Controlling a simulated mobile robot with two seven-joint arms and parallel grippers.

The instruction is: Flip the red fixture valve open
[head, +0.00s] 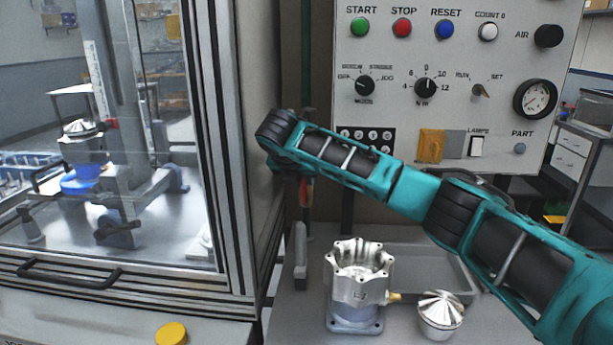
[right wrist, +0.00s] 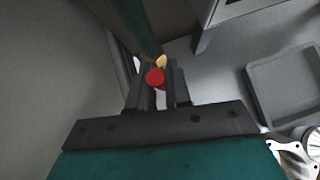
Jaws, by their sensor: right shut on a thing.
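The red fixture valve handle (right wrist: 155,77) shows in the right wrist view between my two dark fingers, beside a brass fitting (right wrist: 161,61) on a green pipe (right wrist: 137,25). My right gripper (right wrist: 158,88) is shut on the red handle. In the head view a bit of the red handle (head: 306,192) shows below my right wrist, near the vertical green pipe (head: 308,70). My teal arm hides most of the gripper and valve there. My left gripper is in neither view.
A glazed machine enclosure (head: 233,150) stands close on the left. A control panel (head: 450,60) hangs behind my arm. Below are a silver housing (head: 358,275), a domed metal part (head: 440,318) and a grey tray (head: 465,285) on the bench.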

